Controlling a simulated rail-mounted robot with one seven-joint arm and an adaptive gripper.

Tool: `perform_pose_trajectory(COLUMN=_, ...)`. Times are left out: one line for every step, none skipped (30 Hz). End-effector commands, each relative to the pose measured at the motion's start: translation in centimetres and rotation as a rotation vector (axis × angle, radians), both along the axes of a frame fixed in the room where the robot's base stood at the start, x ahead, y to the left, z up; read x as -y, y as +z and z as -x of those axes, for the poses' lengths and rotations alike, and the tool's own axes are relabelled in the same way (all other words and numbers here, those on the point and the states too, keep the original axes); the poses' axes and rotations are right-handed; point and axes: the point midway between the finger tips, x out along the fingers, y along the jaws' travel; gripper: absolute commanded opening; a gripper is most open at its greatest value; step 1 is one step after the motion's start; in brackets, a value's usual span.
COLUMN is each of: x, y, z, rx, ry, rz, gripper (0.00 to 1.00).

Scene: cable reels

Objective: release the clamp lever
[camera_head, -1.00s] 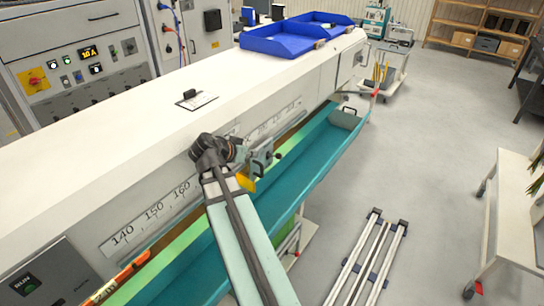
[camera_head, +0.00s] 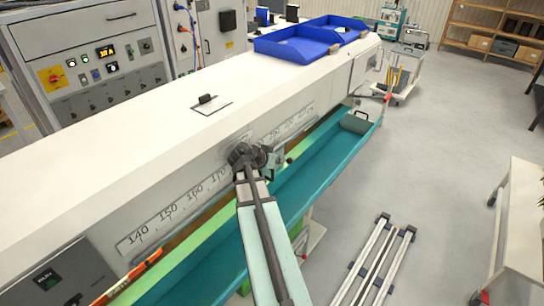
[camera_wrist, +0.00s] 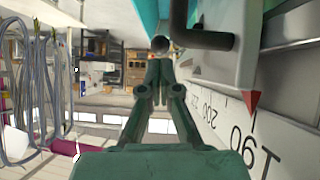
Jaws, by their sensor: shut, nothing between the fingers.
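The clamp lever (camera_wrist: 205,39) is a dark, bent bar on a grey clamp plate (camera_wrist: 222,66) in the wrist view, at the upper right of my fingertips. A dark round knob or end (camera_wrist: 160,45) sits right at the fingertips; I cannot tell whether they touch it. My gripper (camera_wrist: 157,66) is shut and empty, with its fingers side by side. A red pointer (camera_wrist: 252,101) on the plate lies over the printed scale. In the head view, the clamp (camera_head: 277,163) is partly hidden by my wrist and hand.
The long white machine beam (camera_head: 120,130) carries a number scale (camera_head: 165,222). A teal trough (camera_head: 325,160) runs below it. Blue trays (camera_head: 300,42) stand on the far end. Rails (camera_head: 370,265) lie on the open floor, and a white cart (camera_head: 518,225) stands at the right.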

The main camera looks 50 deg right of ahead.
Motion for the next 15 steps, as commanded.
perform_pose_trajectory(x=0.7, y=-0.2, z=0.0, rx=-0.002, ry=-0.001, rz=-0.002, gripper=0.0)
perform_pose_trajectory(x=1.1, y=-0.4, z=0.0, rx=-0.003, ry=-0.001, rz=-0.002, gripper=0.0)
perform_pose_trajectory(x=1.5, y=-0.7, z=0.0, rx=-0.002, ry=-0.001, rz=-0.002, gripper=0.0)
perform_pose_trajectory(x=1.7, y=-0.9, z=0.0, rx=-0.002, ry=-0.001, rz=-0.002, gripper=0.0)
perform_pose_trajectory(x=1.9, y=-1.1, z=0.0, rx=-0.001, ry=0.0, rz=-0.002, gripper=0.0)
perform_pose_trajectory(x=2.3, y=-1.4, z=0.0, rx=-0.001, ry=0.0, rz=-0.002, gripper=0.0)
perform_pose_trajectory(x=2.5, y=-1.5, z=0.0, rx=-0.001, ry=-0.001, rz=-0.002, gripper=0.0)
perform_pose_trajectory(x=2.6, y=-1.6, z=0.0, rx=-0.001, ry=-0.001, rz=-0.002, gripper=0.0)
perform_pose_trajectory(x=2.8, y=-1.8, z=0.0, rx=-0.001, ry=-0.001, rz=-0.001, gripper=0.0)
perform_pose_trajectory(x=3.0, y=-1.9, z=0.1, rx=0.0, ry=0.0, rz=-0.001, gripper=0.0)
perform_pose_trajectory(x=3.1, y=-2.0, z=0.1, rx=0.0, ry=0.0, rz=-0.001, gripper=0.0)
perform_pose_trajectory(x=3.1, y=-2.2, z=0.1, rx=0.0, ry=0.0, rz=-0.001, gripper=0.0)
perform_pose_trajectory(x=3.2, y=-2.2, z=0.1, rx=0.0, ry=0.0, rz=-0.001, gripper=0.0)
perform_pose_trajectory(x=3.2, y=-2.3, z=0.1, rx=0.0, ry=0.0, rz=-0.001, gripper=0.0)
perform_pose_trajectory(x=3.3, y=-2.3, z=0.1, rx=0.0, ry=0.0, rz=0.0, gripper=0.0)
